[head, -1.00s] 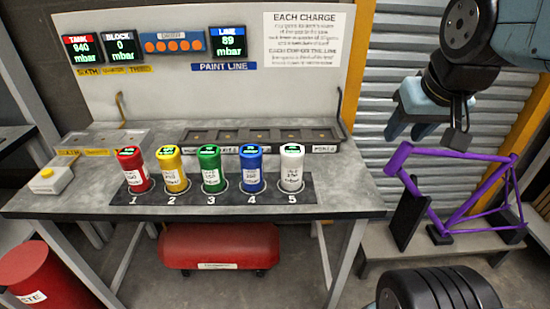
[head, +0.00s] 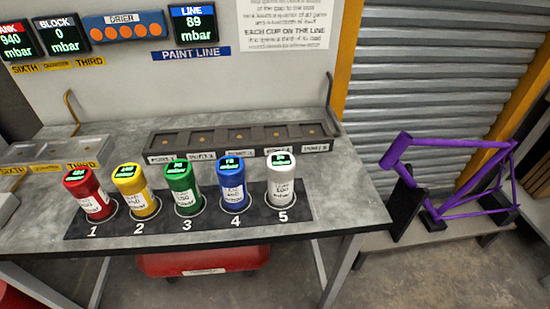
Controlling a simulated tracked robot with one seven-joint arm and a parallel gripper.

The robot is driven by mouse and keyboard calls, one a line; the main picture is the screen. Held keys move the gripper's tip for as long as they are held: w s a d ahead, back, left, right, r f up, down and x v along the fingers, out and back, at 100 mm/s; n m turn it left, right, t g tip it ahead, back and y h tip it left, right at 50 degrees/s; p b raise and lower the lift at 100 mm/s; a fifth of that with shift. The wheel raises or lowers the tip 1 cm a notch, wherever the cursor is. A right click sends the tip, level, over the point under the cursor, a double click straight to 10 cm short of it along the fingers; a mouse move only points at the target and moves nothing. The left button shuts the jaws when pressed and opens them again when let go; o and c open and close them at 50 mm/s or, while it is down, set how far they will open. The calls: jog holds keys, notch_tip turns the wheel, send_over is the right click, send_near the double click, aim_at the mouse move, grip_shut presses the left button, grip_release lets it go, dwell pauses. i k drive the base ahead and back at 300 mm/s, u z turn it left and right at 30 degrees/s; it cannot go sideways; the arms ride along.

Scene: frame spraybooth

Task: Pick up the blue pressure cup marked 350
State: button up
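The blue pressure cup (head: 233,188) stands upright in the ring at position 4 on the black mat (head: 308,204) on the grey workbench. It has a small lit display on top and a white label whose number is too small to read surely. A red cup (head: 89,193) stands at 1, a yellow cup (head: 133,190) at 2, a green cup (head: 182,187) at 3 and a white cup (head: 281,181) at 5. My gripper is not in the head view now.
A dark tray with several square sockets (head: 240,139) lies behind the cups. A grey block with sockets (head: 60,152) is at the left. Bent hooks rise at the bench's back corners. A purple frame (head: 450,175) stands at the right. A red tank (head: 205,262) sits below the bench.

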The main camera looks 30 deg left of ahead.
aim_at(229, 170)
jog(key=z, duration=0.25)
jog(key=k, duration=2.05)
jog(key=u, duration=1.85)
jog(key=i, duration=1.05)
jog(key=u, duration=0.05)
